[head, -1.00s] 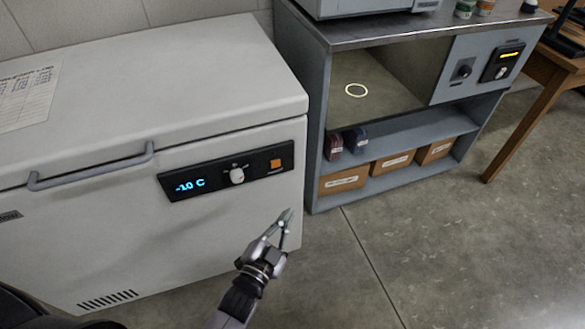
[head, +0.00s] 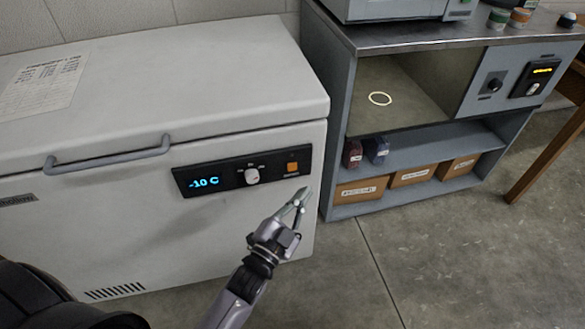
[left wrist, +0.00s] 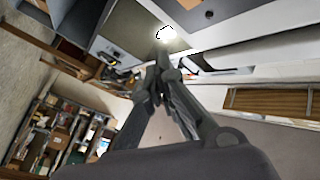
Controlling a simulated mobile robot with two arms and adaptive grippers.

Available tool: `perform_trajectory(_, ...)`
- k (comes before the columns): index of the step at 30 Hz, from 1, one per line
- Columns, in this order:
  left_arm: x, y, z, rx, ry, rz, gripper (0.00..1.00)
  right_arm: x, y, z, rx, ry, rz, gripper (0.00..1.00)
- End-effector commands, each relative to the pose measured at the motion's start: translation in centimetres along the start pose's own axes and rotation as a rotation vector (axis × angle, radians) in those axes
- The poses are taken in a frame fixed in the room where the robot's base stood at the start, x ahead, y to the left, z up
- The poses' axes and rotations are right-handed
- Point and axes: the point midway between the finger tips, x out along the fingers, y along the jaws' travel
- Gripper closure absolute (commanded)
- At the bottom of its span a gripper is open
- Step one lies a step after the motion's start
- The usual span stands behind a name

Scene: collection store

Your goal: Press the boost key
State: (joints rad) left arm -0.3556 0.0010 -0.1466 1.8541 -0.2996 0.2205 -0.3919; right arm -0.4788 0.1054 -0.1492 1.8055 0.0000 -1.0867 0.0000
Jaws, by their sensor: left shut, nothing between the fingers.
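The chest freezer (head: 150,85) has a black control panel (head: 222,187) on its front. The panel carries a blue display (head: 204,183) reading -10 C, a white knob (head: 252,176) and an orange square key (head: 292,167) at its right end. The lettering under the key is too small to read. My left gripper (head: 305,192) is shut and empty, its tips just below and to the right of the orange key in the head view; I cannot tell if they touch the freezer. The left wrist view shows its closed fingers (left wrist: 162,62). My right gripper is not in view.
A grey cabinet (head: 336,165) stands right of the freezer, with cardboard boxes (head: 412,176) on its bottom shelf and another knob and display panel (head: 535,78). The freezer's lid handle (head: 108,158) sticks out at the left. The floor (head: 450,250) at the right is clear.

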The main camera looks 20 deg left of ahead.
Motion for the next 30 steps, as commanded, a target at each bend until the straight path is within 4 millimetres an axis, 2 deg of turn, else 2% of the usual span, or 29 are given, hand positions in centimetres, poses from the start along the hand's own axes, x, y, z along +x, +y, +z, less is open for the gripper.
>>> perform_trajectory(6,2.2,-1.6,1.7,0.004,0.001,0.0,1.0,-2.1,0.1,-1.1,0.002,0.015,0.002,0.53)
perform_trajectory(12,3.5,-2.6,2.6,0.001,0.0,0.0,1.0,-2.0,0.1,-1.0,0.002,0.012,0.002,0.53)
perform_trajectory(30,3.9,-2.9,2.9,0.0,-0.001,0.0,1.0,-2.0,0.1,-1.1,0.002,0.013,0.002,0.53)
